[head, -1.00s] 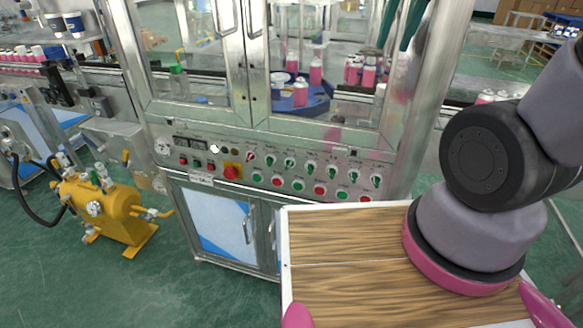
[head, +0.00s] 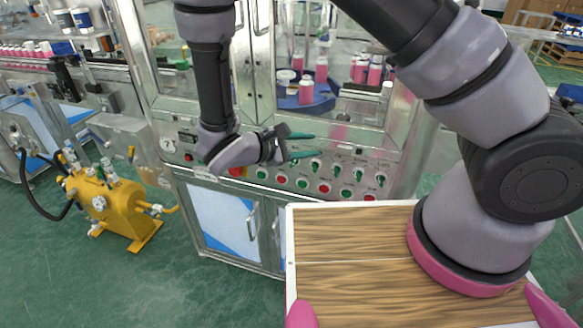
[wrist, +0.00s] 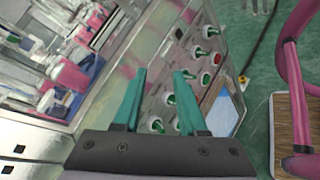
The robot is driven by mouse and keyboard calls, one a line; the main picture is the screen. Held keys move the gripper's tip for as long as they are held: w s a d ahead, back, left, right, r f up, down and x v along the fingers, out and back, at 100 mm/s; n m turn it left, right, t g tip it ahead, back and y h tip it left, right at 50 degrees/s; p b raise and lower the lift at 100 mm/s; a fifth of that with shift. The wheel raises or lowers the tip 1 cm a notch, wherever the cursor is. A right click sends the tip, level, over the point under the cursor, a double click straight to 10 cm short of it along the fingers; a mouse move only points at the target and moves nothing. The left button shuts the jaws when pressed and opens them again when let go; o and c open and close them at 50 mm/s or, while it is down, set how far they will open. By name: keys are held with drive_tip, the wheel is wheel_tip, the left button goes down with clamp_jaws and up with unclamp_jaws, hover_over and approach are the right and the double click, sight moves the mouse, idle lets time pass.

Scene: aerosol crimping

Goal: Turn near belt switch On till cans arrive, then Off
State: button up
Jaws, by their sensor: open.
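My gripper (head: 314,145) has green fingers, spread open and empty, in front of the upper part of the control panel (head: 405,163). The panel carries a row of rotary switches, including a green-handled switch (head: 337,169) right of the fingers. My forearm and gripper cover the panel's left switches. In the wrist view the open fingers (wrist: 160,72) point at the panel, with a switch (wrist: 169,98) showing between them. Labels are too small to read, so I cannot tell which is the near belt switch. Pink cans with white caps (head: 306,92) stand at the blue wheel (head: 322,105) behind the glass.
Lit push buttons, such as a red one (head: 324,187), sit below the switches. A row of pink cans (head: 22,52) stands on the left belt. A yellow pump unit (head: 125,210) is on the floor at left.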

sight(293, 164)
drive_tip(key=s+a+f+n+t+y, duration=0.45)
drive_tip(key=a+f+n+t, duration=0.25)
drive_tip(key=f+n+t, duration=0.4)
drive_tip(key=w+d, duration=0.1)
drive_tip(key=w, duration=0.2)
drive_tip(key=w+d+g, duration=0.1)
drive_tip(key=w, duration=0.3)
drive_tip(key=w+d+m+g+y, duration=0.1)
drive_tip(key=w, duration=0.2)
drive_tip(key=shift+w+d+f, duration=0.1)
drive_tip(key=shift+w+f, duration=0.05)
drive_tip(key=shift+f, duration=0.2)
clamp_jaws()
